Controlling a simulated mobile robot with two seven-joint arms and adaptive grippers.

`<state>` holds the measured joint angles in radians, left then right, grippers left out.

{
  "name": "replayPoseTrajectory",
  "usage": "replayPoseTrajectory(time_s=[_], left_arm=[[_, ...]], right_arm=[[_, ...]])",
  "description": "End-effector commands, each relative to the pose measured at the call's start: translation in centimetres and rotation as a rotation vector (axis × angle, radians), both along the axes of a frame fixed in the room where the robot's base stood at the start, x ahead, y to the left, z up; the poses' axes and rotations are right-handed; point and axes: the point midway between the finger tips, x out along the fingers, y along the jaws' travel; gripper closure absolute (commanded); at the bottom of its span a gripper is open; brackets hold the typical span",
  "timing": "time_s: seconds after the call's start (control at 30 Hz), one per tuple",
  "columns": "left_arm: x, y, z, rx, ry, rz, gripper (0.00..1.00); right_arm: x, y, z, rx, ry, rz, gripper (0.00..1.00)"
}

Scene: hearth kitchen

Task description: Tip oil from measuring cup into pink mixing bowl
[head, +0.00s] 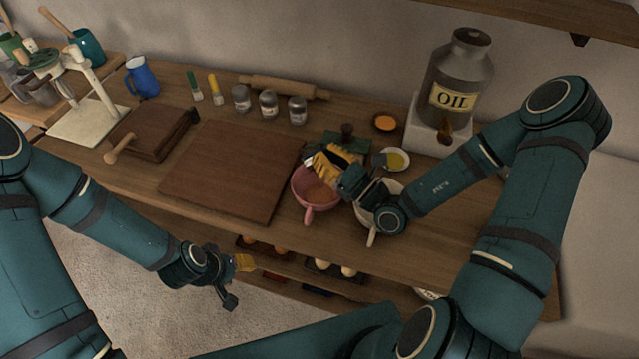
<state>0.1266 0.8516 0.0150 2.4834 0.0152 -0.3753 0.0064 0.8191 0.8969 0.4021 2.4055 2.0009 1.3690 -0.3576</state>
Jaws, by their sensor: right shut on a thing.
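The pink mixing bowl (309,209) stands on the counter right of the large brown board, its handle toward the front. My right gripper (322,160) is above the bowl's back rim, with yellow finger pads. It is shut on a small pale thing (310,149), probably the measuring cup, mostly hidden by the fingers. I cannot tell its tilt or whether oil is leaving it. A small pale dish (406,166) with yellow-green liquid sits right of the gripper. My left gripper (238,280) is empty, low in front of the counter, its fingers apart.
A white handled bowl (371,238) stands right of the pink one, partly under my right wrist. The oil can (459,75) stands at the back right on a white block. A rolling pin (283,87) and several jars line the back. The large board (232,170) is bare.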

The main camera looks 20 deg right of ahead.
Motion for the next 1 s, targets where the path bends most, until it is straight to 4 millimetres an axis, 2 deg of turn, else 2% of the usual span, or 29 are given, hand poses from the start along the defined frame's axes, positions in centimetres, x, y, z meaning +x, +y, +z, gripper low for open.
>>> replayPoseTrajectory(time_s=[0.3,0.67,0.8,1.0], left_arm=[[0.0,0.0,0.3,0.0,-0.001,0.0,0.53],[0.1,0.0,0.5,0.0,-0.003,0.002,0.53],[0.2,0.1,1.7,0.0,-0.006,0.004,0.53],[0.2,0.1,1.1,-0.001,-0.005,0.004,0.53]], right_arm=[[-1.4,-0.4,2.9,0.06,-0.182,-0.002,1.0],[-2.2,-0.7,4.6,0.097,-0.301,-0.009,1.0],[-2.6,-0.8,6.4,0.116,-0.36,-0.009,1.0],[-2.6,-0.8,5.8,0.112,-0.354,-0.012,1.0]])
